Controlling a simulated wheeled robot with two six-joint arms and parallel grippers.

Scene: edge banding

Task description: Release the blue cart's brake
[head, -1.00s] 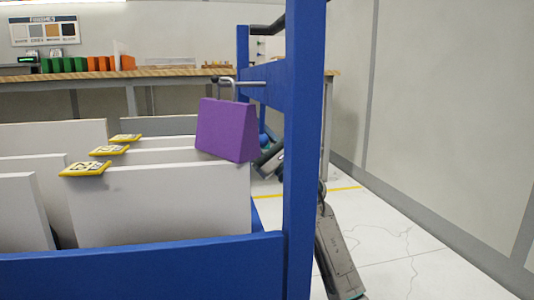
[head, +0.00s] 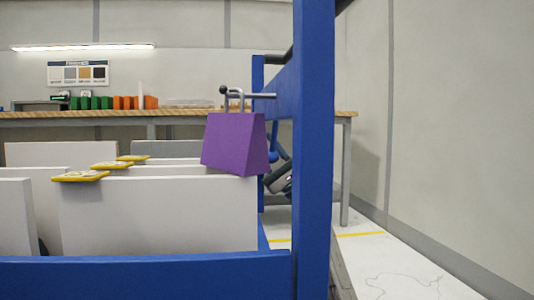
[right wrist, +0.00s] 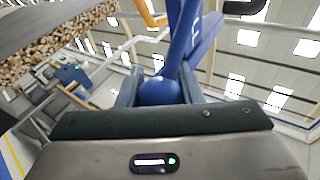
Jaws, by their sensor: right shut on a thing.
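The blue cart shows in the head view with its front rail (head: 150,272) and a tall post (head: 313,150) at its right. In the right wrist view, my right gripper (right wrist: 159,88) is shut on a round blue knob (right wrist: 160,92), and a blue lever (right wrist: 183,30) rises beyond it. In the head view the right gripper (head: 281,178) shows partly behind the post, with the blue lever (head: 273,142) just above it. The post hides much of the lever and my arm. My left gripper is in no view.
White panels (head: 155,215) with yellow tags (head: 80,176) stand in the cart. A workbench (head: 180,115) stands behind. Clear floor (head: 400,270) lies at the right.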

